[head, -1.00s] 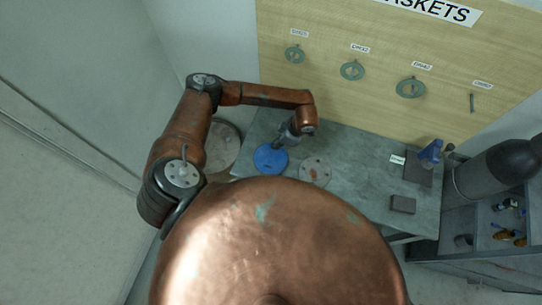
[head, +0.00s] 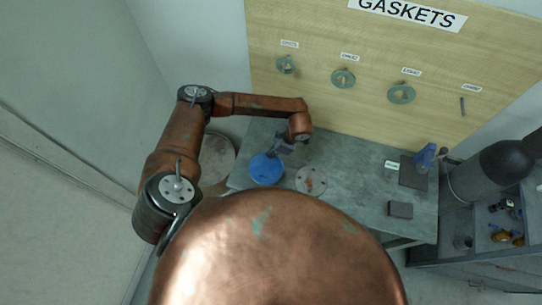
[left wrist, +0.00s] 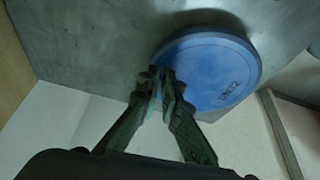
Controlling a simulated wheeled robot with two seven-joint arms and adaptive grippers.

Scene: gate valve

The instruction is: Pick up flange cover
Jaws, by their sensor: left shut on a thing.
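The flange cover is a round blue disc (head: 266,169) at the left part of the grey workbench in the head view. In the left wrist view the blue flange cover (left wrist: 215,68) shows its face with lettering near the rim. My left gripper (head: 279,151) is at the cover's far right edge. In the left wrist view my left gripper (left wrist: 167,76) has its fingers close together, shut on the cover's rim. I cannot tell whether the cover is clear of the bench. My right gripper is not in view.
A grey round flange (head: 311,181) lies right of the cover on the workbench (head: 350,166). A dark block (head: 400,209) and a blue tool (head: 425,156) are farther right. A board with hanging gaskets (head: 343,78) stands behind. A dark cylinder (head: 493,169) is at right.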

